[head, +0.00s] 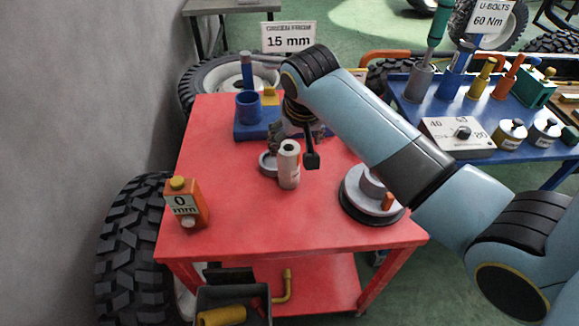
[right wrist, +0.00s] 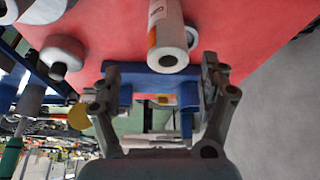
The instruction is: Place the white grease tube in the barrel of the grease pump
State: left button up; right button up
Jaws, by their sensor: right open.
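The white grease tube (head: 289,168) stands upright near the middle of the red table. In the right wrist view the tube (right wrist: 167,35) shows its round grey end and an orange patch. The grease pump (head: 257,131) has a blue base at the table's back, with an open blue barrel (head: 248,107). In the right wrist view the pump (right wrist: 150,80) shows beyond the fingers. My right gripper (head: 294,140) is open and empty, just behind the tube in the head view; in the right wrist view its fingers (right wrist: 160,78) are spread wide. My left gripper is not in view.
A grey ring (head: 267,164) lies beside the tube. The table's (head: 250,225) front middle is clear. A blue bench (head: 455,115) stands at right.

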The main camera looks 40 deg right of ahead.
aim_at(289, 155)
jog(key=shift+w+f, duration=0.3)
jog(key=shift+f, duration=0.3)
jog(key=shift+w+f, duration=0.2)
jog(key=shift+f, duration=0.4)
jog(key=x, duration=0.3)
jog(key=shift+w+a+f, duration=0.1)
jog(key=shift+a+f, duration=0.2)
jog(key=shift+f, duration=0.05)
jog(key=shift+w+f, duration=0.2)
jog(key=shift+f, duration=0.25)
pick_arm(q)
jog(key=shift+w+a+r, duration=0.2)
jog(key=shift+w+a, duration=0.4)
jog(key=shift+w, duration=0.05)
pick_arm(e)
jog(key=shift+d, duration=0.1)
